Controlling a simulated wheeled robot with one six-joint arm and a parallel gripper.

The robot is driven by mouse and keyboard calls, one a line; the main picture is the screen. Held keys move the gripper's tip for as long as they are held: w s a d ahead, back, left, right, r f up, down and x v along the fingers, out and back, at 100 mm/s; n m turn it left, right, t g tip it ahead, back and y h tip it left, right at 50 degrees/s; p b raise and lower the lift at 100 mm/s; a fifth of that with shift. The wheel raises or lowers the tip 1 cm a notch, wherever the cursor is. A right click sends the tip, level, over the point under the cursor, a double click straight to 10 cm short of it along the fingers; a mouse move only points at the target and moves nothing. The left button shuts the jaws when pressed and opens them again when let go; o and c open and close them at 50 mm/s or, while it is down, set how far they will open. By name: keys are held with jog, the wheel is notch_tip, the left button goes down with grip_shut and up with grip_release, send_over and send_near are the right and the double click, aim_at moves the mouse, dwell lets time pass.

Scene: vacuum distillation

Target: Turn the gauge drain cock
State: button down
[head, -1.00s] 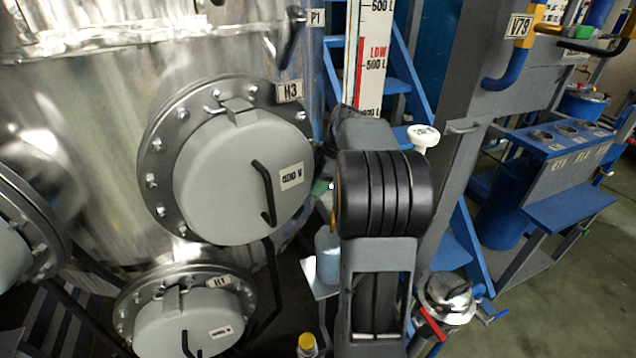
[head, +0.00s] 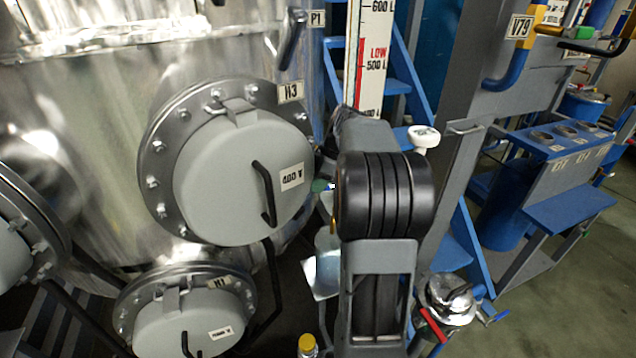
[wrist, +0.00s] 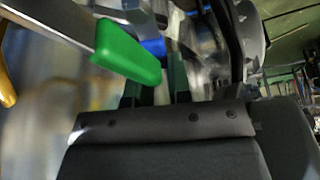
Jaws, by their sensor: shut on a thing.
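The gauge drain cock shows as a flat green lever handle (wrist: 126,54) in the wrist view, reaching from the upper left toward my fingers. My gripper (wrist: 156,84) has two dark fingers around the end of this handle and is shut on it. The handle's end hides part of the left finger. A blue part (wrist: 153,47) lies just behind the handle. In the head view my arm hides the gripper, and only a small green patch (head: 320,186) shows left of it. The level gauge (head: 371,55), a white scale with a red LOW band, rises behind my arm.
A shiny steel vessel (head: 75,100) fills the left, with grey round covers (head: 240,180) and black handles close to my arm. Blue steps (head: 398,70) and a grey post (head: 490,80) stand to the right. A yellow-capped bottle (head: 307,345) is low. Open floor (head: 570,300) lies at right.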

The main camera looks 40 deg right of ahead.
jog(key=c, duration=1)
grip_release()
jog(key=shift+c, duration=0.2)
jog(key=p+v, duration=0.2)
jog(key=v, duration=1.1)
jog(key=shift+r+p, duration=0.35)
jog(key=shift+p, duration=0.05)
jog(key=shift+s+d, duration=0.15)
